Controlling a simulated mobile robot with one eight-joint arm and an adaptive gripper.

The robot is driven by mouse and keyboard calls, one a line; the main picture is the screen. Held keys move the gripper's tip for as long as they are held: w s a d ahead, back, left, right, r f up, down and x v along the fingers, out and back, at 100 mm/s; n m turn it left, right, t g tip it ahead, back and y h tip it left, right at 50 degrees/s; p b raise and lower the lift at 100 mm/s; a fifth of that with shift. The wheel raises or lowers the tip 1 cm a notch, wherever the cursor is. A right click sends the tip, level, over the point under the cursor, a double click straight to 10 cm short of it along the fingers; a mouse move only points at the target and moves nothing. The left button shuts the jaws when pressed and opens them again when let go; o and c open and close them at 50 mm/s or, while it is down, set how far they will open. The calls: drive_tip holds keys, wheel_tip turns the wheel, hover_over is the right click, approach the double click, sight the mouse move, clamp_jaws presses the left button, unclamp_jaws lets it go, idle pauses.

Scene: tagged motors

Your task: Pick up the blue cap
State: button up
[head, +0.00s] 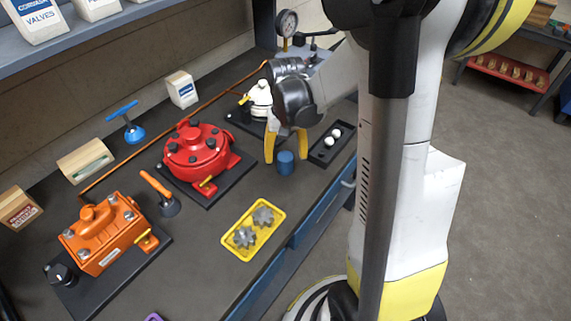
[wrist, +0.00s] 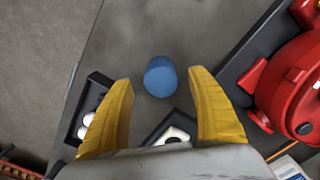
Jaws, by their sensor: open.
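The blue cap (head: 285,162) is a small blue cylinder standing on the dark bench near its front edge. In the wrist view the blue cap (wrist: 160,77) sits a little beyond the fingertips, roughly midway between them. My gripper (head: 285,156) has yellow fingers, is open and points down over the bench by the cap. In the wrist view my gripper (wrist: 160,80) shows its two fingers spread wide with nothing held between them. I cannot tell the exact height of the fingertips above the bench.
A black tray (head: 321,158) with white balls lies right of the cap. A red motor (head: 196,150) on a black base stands to the left. A yellow tray (head: 231,248) with gears lies nearer, and an orange motor (head: 95,240) is at lower left. Bare bench surrounds the cap.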

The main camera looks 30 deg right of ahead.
sight(286, 156)
wheel_tip(286, 156, down, 3)
drive_tip(key=shift+a+f+b, duration=0.1)
drive_tip(key=shift+b, duration=0.3)
drive_tip(key=shift+s, duration=0.1)
drive_tip(key=shift+c, duration=0.5)
drive_tip(key=c, duration=1.1)
drive_tip(key=shift+o, duration=0.2)
